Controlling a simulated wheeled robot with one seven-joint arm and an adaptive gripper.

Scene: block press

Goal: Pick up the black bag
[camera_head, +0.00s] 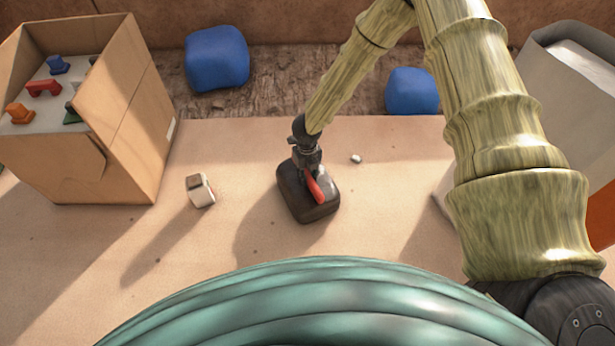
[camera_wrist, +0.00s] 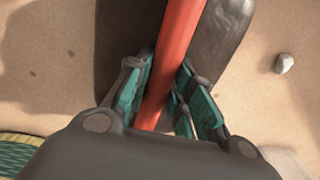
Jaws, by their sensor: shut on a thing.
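The black bag (camera_head: 318,208) is a dark, rounded block with a red strip on top, in the middle of the head view. My gripper (camera_head: 308,166) points down onto its top. In the wrist view my gripper (camera_wrist: 165,95) has its green-padded fingers on both sides of the red strip and is shut on it. The bag (camera_wrist: 222,38) shows there as dark patches on either side of the strip. Its base is at or close to the sandy surface; I cannot tell whether it is lifted. The fingers hide part of its top.
An open cardboard box (camera_head: 130,110) with small coloured pieces stands at the left. A small white-and-brown block (camera_head: 200,190) lies between box and bag. A pebble (camera_head: 356,158) is right of the bag. Two blue blocks (camera_head: 217,58) (camera_head: 412,91) lie behind. A grey bin (camera_head: 575,85) stands right.

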